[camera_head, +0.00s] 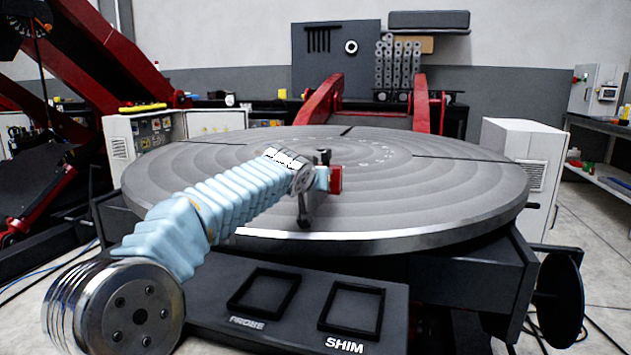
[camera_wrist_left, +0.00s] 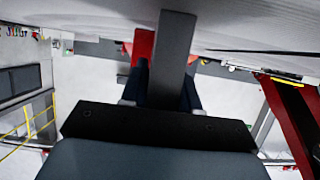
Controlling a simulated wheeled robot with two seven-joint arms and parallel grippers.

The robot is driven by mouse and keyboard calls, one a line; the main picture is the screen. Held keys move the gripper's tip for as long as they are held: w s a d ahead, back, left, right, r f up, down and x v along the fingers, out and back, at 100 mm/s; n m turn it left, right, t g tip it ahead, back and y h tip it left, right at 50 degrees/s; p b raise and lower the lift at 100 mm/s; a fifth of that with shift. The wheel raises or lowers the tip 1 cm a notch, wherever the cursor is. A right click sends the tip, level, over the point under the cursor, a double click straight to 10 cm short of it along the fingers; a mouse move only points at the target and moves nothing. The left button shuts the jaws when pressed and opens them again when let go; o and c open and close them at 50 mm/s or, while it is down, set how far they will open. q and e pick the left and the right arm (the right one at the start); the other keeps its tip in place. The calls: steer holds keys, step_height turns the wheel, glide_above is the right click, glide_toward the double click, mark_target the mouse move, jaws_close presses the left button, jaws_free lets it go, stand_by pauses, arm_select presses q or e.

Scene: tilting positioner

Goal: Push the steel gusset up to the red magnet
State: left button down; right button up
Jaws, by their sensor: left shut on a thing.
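The red magnet (camera_head: 336,179) stands at the near middle of the round table, just right of my left wrist in the head view. It also shows in the left wrist view (camera_wrist_left: 143,45), beside and partly behind a grey flat bar. That bar, which looks like the steel gusset (camera_wrist_left: 177,50), sits between the dark fingers of my left gripper (camera_wrist_left: 165,80), which is shut on it. Whether gusset and magnet touch cannot be told. In the head view my wrist hides much of the grip, and the gusset cannot be picked out clearly. My right gripper is not in view.
The large grooved round table (camera_head: 450,190) fills the middle, mostly bare behind and right of my arm. In front is a dark shelf with two square frames, marked PROBE (camera_head: 263,291) and SHIM (camera_head: 352,309). A white cabinet (camera_head: 520,160) stands at the right.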

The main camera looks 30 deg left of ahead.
arm_select(q)
steer(key=shift+w+r, duration=0.1)
steer(key=shift+w, duration=0.25)
steer(key=shift+a, duration=0.1)
steer(key=shift+c, duration=1.4)
jaws_free()
steer(key=shift+s+r+p, duration=0.25)
steer(key=shift+r+p, duration=0.15)
steer(key=shift+r, duration=0.3)
steer(key=shift+s+r+p, duration=0.25)
steer(key=shift+r+p, duration=0.15)
steer(key=shift+r, duration=0.25)
steer(key=shift+s+d+r, duration=0.15)
steer(key=shift+s+r, duration=0.05)
steer(key=shift+r, duration=0.35)
steer(key=shift+s+d+r, duration=0.1)
steer(key=shift+s+r, duration=0.1)
steer(key=shift+r, duration=0.3)
steer(key=shift+s+d+r, duration=0.1)
steer(key=shift+s+r, duration=0.15)
steer(key=shift+r, duration=0.3)
steer(key=shift+s+r, duration=0.2)
steer(key=shift+r, duration=0.3)
